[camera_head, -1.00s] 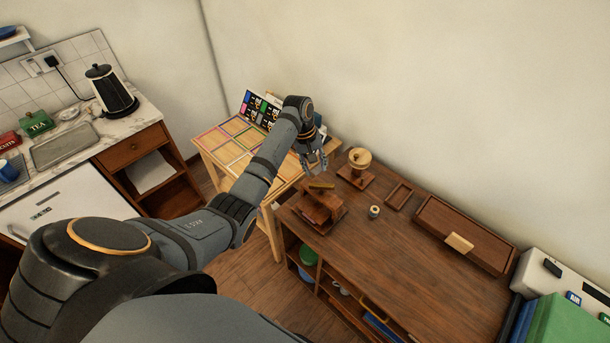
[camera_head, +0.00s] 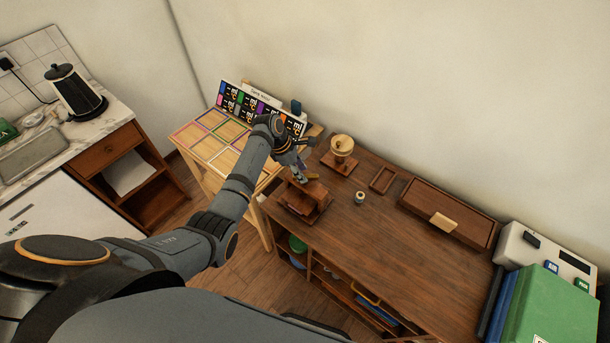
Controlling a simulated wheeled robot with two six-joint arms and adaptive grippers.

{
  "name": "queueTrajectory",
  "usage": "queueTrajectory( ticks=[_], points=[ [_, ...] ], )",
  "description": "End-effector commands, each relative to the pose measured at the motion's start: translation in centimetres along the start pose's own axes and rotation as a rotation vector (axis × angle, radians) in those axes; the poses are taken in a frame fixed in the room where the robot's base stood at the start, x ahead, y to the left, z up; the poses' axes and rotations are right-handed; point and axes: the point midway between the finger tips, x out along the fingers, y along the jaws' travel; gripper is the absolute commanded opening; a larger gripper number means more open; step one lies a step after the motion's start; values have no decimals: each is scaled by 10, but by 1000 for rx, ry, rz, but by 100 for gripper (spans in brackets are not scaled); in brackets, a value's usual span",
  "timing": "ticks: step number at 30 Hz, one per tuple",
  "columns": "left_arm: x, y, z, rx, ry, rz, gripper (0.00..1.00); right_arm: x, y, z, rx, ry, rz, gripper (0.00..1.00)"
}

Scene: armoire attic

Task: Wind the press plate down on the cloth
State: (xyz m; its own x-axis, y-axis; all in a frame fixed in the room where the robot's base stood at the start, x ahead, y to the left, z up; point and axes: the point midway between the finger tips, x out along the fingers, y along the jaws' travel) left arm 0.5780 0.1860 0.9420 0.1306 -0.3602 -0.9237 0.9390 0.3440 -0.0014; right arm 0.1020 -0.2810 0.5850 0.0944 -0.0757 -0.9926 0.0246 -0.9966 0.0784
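The small dark wooden press (camera_head: 308,205) stands at the left end of the brown cabinet top. A lighter wooden bar, its handle (camera_head: 312,185), shows on top of it. My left gripper (camera_head: 299,174) points down at the top of the press, right by the handle. At this size I cannot tell whether its fingers touch the handle or how far apart they are. The press plate and any cloth under it cannot be made out. My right gripper is not in view.
On the brown cabinet top (camera_head: 390,240) are a wooden spool stand (camera_head: 342,150), a small spool (camera_head: 359,198), a shallow tray (camera_head: 383,180) and a long wooden box (camera_head: 450,212). A light table (camera_head: 200,158) with coloured squares stands left. The cabinet top's front middle is clear.

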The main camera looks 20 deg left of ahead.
Motion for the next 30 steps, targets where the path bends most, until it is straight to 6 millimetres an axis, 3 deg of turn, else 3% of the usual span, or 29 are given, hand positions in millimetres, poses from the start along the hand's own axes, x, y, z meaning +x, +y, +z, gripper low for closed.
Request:
queueTrajectory(
  ticks=[6,17,25,30],
  points=[
    [33,0,0,1,0,-1,38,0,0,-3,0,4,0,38],
    [40,0,0,2,1,1,38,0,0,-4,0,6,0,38],
    [40,0,0,2,1,1,1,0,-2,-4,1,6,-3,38],
    [40,0,0,2,1,0,0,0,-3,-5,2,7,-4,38]
  ],
)
